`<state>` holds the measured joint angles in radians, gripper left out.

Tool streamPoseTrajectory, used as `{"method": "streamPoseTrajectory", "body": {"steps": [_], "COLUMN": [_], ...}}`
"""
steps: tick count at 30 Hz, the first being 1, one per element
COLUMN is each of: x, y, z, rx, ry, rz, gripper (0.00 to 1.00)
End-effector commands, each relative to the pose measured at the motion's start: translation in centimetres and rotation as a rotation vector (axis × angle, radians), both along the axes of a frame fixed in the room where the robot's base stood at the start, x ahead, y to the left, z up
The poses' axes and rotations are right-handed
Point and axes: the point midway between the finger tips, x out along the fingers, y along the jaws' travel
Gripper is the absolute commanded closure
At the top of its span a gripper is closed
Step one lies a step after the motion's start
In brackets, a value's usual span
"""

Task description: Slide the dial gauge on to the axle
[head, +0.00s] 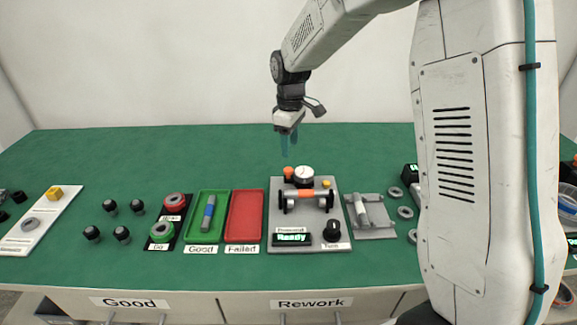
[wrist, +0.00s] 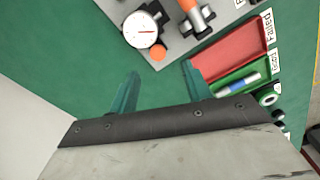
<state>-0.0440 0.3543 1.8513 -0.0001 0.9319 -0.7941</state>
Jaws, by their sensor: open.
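The dial gauge (head: 304,174) has a round white face and stands at the back of the grey test plate. It also shows in the wrist view (wrist: 141,29), with an orange knob beside it. A grey axle with an orange band (head: 290,194) lies level on black supports in front of the gauge; part of it shows in the wrist view (wrist: 194,13). My gripper (head: 287,148) is open and empty, pointing down above and behind the gauge.
The grey plate (head: 275,228) carries a "Ready" display (head: 292,238) and a black knob (head: 333,230). A red tray (head: 262,216) and a green tray (head: 193,233) holding a blue-banded axle stand left. A grey stand (head: 372,232) and loose rings (head: 404,212) lie right. The table behind is clear.

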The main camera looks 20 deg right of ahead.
Motion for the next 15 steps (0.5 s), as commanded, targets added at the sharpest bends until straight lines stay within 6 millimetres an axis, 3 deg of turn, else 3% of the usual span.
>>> {"method": "streamPoseTrajectory", "body": {"steps": [4, 15], "x": [1.0, 0.9], "y": [0.1, 0.1], "z": [-1.5, -7.0], "rx": [0.000, 0.000], "ry": [0.005, 0.006], "rz": [0.026, 0.027], "gripper": [0.51, 0.51]}}
